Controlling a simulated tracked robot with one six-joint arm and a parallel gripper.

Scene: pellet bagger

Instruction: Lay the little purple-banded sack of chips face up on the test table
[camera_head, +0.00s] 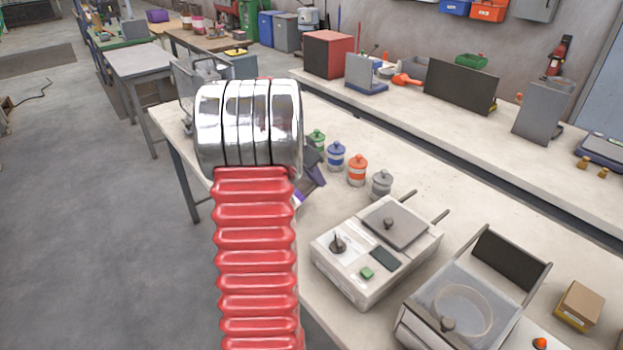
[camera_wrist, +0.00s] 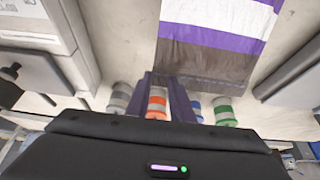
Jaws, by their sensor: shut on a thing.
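The purple-banded sack (camera_wrist: 215,40) shows at the top of the wrist view, with purple and white bands and a dark grey end toward me. My gripper (camera_wrist: 166,84) is shut on that dark end, left of its middle. In the head view my arm hides most of the gripper and sack; only a small purple and white bit of the sack (camera_head: 299,196) shows beside the arm. The pale table (camera_head: 405,196) lies below and right of my arm. I cannot tell whether the sack touches it.
Several lidded jars, including a blue one (camera_head: 336,156) and an orange one (camera_head: 357,170), stand on the table near the gripper. A grey instrument with a square lid (camera_head: 377,250) and a clear-lidded box (camera_head: 470,300) occupy its front. A strip near the back edge is clear.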

